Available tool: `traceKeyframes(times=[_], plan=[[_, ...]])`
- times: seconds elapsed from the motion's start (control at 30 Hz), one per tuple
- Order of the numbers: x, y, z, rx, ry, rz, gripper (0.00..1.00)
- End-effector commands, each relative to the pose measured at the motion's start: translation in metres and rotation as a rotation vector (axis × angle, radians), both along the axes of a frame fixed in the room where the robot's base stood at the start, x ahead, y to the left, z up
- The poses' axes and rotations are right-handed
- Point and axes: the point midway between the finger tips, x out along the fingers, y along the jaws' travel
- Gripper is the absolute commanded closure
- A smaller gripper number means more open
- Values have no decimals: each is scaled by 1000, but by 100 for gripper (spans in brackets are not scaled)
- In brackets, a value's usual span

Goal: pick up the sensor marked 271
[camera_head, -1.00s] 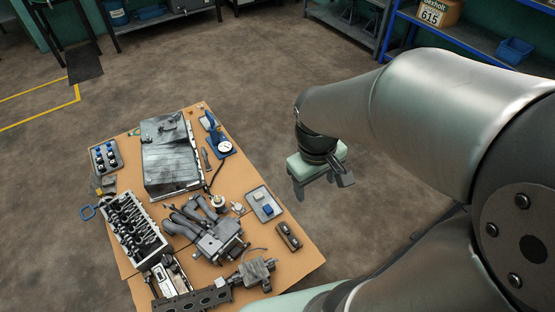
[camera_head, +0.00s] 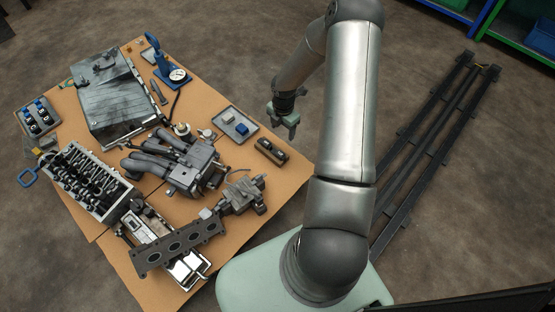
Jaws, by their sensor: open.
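No marking 271 can be read at this size, so I cannot tell which part is the sensor. Small blue-and-dark parts (camera_head: 38,114) stand in a grey tray (camera_head: 47,127) at the table's left edge. A small blue block (camera_head: 242,129) and a pale block (camera_head: 228,117) lie in another grey tray (camera_head: 222,129) near the right edge. My gripper (camera_head: 286,128) is open, above and just beyond the table's right edge, close to this second tray. It points down and holds nothing that I can see.
The tan table (camera_head: 285,185) is crowded with a cylinder head (camera_head: 85,180), a large grey cover (camera_head: 112,100), a manifold (camera_head: 170,158), a blue gauge stand (camera_head: 165,65) and a dark block (camera_head: 270,151). Dark rails (camera_head: 425,150) lie on the floor at right.

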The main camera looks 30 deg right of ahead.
Motion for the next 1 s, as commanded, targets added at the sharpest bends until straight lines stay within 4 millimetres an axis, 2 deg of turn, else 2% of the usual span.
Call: traceKeyframes(times=[0.03, 0.1, 0.4, 0.73, 1.0], plan=[[-1, 1, -15, 0, 2, -1, 35], [-1, 1, -32, 1, 4, -2, 35], [0, 1, -91, -1, 2, -3, 35], [0, 2, -112, -1, 2, -3, 35], [1, 6, -152, -1, 2, -4, 35]])
